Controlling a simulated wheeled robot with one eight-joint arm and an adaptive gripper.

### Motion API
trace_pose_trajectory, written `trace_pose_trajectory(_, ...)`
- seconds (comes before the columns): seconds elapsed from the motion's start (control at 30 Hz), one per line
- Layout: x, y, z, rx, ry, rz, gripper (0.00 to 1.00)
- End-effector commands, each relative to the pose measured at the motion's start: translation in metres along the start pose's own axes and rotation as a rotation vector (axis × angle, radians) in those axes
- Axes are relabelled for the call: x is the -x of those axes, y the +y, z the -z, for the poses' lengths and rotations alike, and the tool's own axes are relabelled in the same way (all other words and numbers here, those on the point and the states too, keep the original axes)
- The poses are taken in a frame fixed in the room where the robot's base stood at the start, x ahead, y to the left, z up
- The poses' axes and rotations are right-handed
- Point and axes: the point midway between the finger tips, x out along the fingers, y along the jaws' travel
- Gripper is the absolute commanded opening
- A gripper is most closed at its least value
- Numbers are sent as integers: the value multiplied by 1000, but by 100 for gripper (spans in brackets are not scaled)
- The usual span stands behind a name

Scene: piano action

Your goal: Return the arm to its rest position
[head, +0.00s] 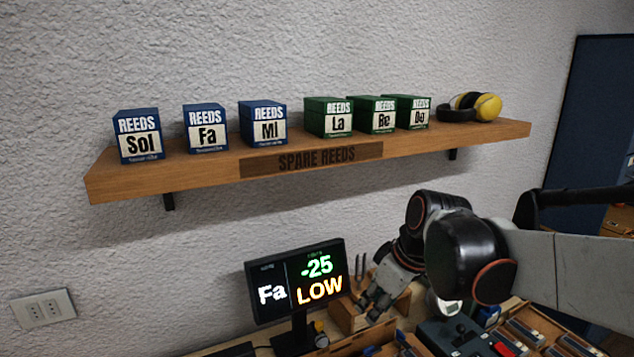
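My arm (535,262) reaches in from the right edge, with its black joints bent over the workbench. My gripper (370,303) points down and to the left, just right of the small screen, close to a wooden block (345,316). It is small and dark in this view. I cannot tell whether its fingers are apart or hold anything. The screen (297,280) reads "Fa", "-25" and "LOW".
A wall shelf (210,172) above holds blue reed boxes (205,130), green reed boxes (328,117) and yellow-black earmuffs (487,106). Below my arm, the bench carries a dark device with a knob (460,335) and trays of parts (525,335). A socket (43,308) is at left.

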Motion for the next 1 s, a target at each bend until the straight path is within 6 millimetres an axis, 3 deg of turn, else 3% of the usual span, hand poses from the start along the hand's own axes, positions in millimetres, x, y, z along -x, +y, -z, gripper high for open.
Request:
trace_pose_trajectory(0.3,28,-21,-71,-283,46,-147,28)
trace_pose_trajectory(0.6,35,-40,-136,-534,127,-269,28)
trace_pose_trajectory(0.8,32,-48,-164,-651,178,-319,28)
trace_pose_trajectory(1.0,31,-50,-174,-691,197,-336,28)
